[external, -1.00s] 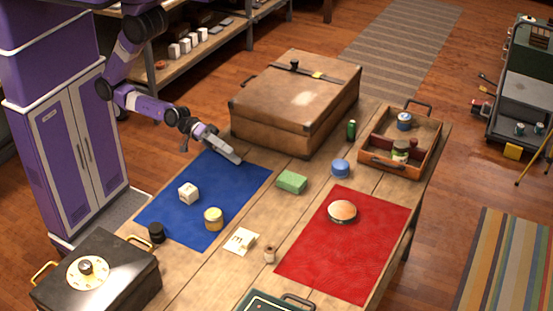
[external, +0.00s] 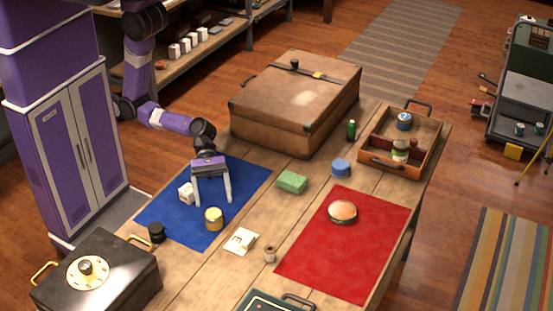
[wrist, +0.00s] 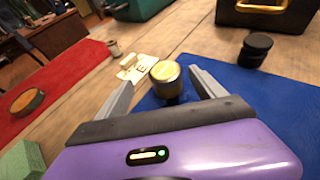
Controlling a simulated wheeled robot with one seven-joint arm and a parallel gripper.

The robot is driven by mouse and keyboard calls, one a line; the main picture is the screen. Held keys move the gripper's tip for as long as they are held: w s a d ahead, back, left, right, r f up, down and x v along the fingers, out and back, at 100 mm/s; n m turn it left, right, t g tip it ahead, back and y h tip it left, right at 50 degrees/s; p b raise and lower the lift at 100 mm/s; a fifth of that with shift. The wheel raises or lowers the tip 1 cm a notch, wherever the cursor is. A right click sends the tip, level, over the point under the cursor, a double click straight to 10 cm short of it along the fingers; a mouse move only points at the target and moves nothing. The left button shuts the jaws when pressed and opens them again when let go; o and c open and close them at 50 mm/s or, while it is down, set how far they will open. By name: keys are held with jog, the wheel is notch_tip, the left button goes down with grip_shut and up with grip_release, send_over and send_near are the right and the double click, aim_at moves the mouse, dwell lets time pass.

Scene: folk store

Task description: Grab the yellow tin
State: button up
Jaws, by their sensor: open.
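The yellow tin (external: 213,220), a short round can with a yellow lid, stands upright on the blue cloth (external: 163,217). In the wrist view the tin (wrist: 167,84) appears between my two fingers, near and just beyond their tips. My gripper (external: 212,201) is open and empty, fingers pointing down over the blue cloth on the far side of the tin. In the wrist view my gripper (wrist: 159,76) shows a finger at each side of the tin with gaps. I cannot tell exactly how high the fingertips are above the cloth.
A white cube (external: 186,193) sits close to my left finger in the external view. A black jar (external: 156,232) stands at the cloth's near-left edge. A card (external: 240,241) and a small spool (external: 270,254) lie to the right. A suitcase (external: 290,115) stands behind.

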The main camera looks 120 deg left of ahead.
aim_at(215, 226)
jog(key=x, duration=0.4)
jog(key=s+f+x, duration=0.1)
jog(key=x, duration=0.1)
jog(key=shift+w+d, duration=0.2)
jog(key=shift+d, duration=0.1)
jog(key=shift+c, duration=0.5)
jog(key=c, duration=1.4)
